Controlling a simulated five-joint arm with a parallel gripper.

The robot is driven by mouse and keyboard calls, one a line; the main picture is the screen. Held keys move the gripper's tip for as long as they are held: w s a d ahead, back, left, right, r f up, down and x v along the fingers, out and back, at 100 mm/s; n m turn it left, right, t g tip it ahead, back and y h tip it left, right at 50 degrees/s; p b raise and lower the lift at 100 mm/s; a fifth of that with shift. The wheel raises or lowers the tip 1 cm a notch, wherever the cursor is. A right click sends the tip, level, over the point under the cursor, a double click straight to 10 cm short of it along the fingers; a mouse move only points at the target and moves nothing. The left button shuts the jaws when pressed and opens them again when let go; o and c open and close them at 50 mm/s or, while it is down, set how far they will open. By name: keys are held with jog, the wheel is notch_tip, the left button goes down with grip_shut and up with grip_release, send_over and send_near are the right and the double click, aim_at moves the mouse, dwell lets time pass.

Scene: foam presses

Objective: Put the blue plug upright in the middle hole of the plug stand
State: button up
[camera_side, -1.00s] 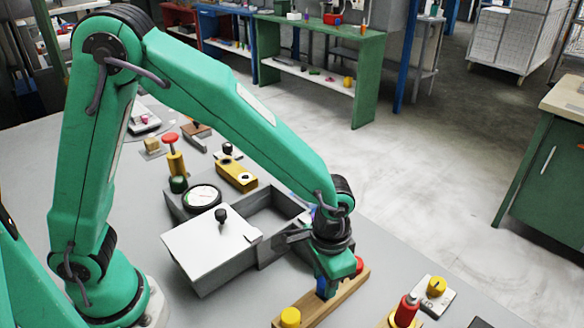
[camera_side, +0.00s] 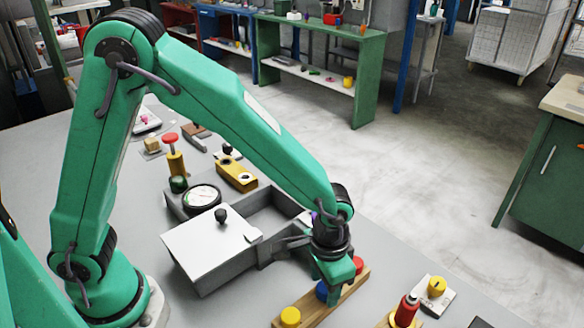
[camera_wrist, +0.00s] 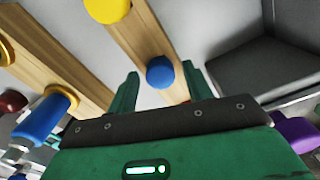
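The wooden plug stand (camera_side: 345,294) lies in front of the grey box, and its bare wood shows in the wrist view (camera_wrist: 148,40). The blue plug (camera_wrist: 160,72) appears upright at the stand's middle, its round top facing the wrist camera; in the side view it is partly covered (camera_side: 321,292). My gripper (camera_wrist: 160,82) is open, with one green finger on each side of the blue plug and visible gaps between. A yellow plug (camera_side: 290,317) stands at the stand's near end. The far end is mostly hidden by my finger; a sliver of red shows in the wrist view.
A grey box with a lid (camera_side: 212,248) stands left of my gripper, close to it. A red-topped piece (camera_side: 406,309) and a yellow knob on a plate (camera_side: 437,287) lie to the right. A gauge (camera_side: 202,195) and yellow block (camera_side: 237,176) sit behind the box.

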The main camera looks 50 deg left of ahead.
aim_at(323, 286)
jog(key=shift+o, duration=0.3)
jog(key=shift+r, duration=0.15)
jog(key=shift+r, duration=3.8)
jog(key=shift+a+r, duration=0.2)
jog(key=shift+a, duration=0.05)
jog(key=s+a+r+n+t, duration=0.1)
jog(key=s+a+r+t, duration=0.1)
jog(key=a, duration=0.5)
jog(key=s+a+r+n+t, duration=0.1)
jog(key=s+a+r, duration=0.4)
jog(key=a+r, duration=0.1)
jog(key=s+a+r+n+t, duration=0.1)
jog(key=s+a+r+t, duration=0.1)
jog(key=a, duration=0.7)
jog(key=shift+s+r+n+t, duration=0.35)
jog(key=shift+s+r, duration=0.35)
jog(key=shift+r, duration=0.35)
